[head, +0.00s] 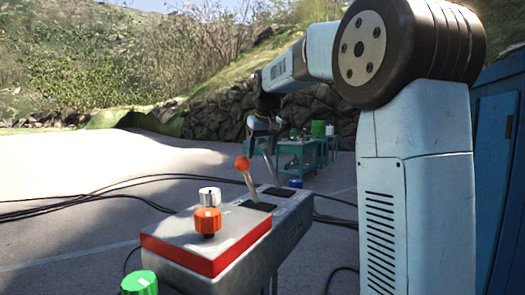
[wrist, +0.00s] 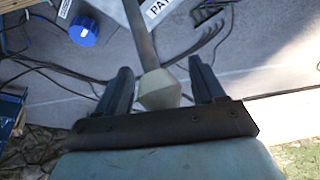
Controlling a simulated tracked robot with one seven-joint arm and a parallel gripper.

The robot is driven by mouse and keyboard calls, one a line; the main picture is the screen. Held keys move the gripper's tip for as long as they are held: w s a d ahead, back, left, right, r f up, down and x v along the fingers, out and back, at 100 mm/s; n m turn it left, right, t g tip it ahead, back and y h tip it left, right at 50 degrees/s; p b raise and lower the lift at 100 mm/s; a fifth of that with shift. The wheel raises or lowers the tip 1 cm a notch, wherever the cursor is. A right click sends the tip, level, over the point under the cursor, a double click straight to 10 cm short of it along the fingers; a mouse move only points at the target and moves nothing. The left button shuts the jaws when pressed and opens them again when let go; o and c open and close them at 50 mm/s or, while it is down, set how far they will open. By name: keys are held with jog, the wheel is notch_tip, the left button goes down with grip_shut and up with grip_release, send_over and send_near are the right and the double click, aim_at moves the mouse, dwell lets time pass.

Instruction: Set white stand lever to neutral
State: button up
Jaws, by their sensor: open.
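The white lever has a pale faceted knob (wrist: 160,92) on a grey shaft (wrist: 141,35) in the wrist view. In the head view its shaft (head: 269,168) rises from the far slot of the grey control stand (head: 292,222), and its top is mostly hidden by my gripper. My gripper (wrist: 160,70) is open, with one finger on each side of the knob. Small gaps appear between knob and fingers; contact cannot be told for certain. In the head view my gripper (head: 263,138) is at the lever's top.
An orange-knobbed lever (head: 242,163) stands nearer on the same stand. A red-edged panel (head: 190,262) carries white (head: 209,197) and orange (head: 207,221) knobs. A green knob (head: 139,283) is in front. Black cables (head: 110,195) cross the ground. A blue round object (wrist: 83,31) is left of the shaft.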

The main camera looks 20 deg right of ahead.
jog(key=shift+f, duration=0.2)
grip_shut()
dwell(0.6)
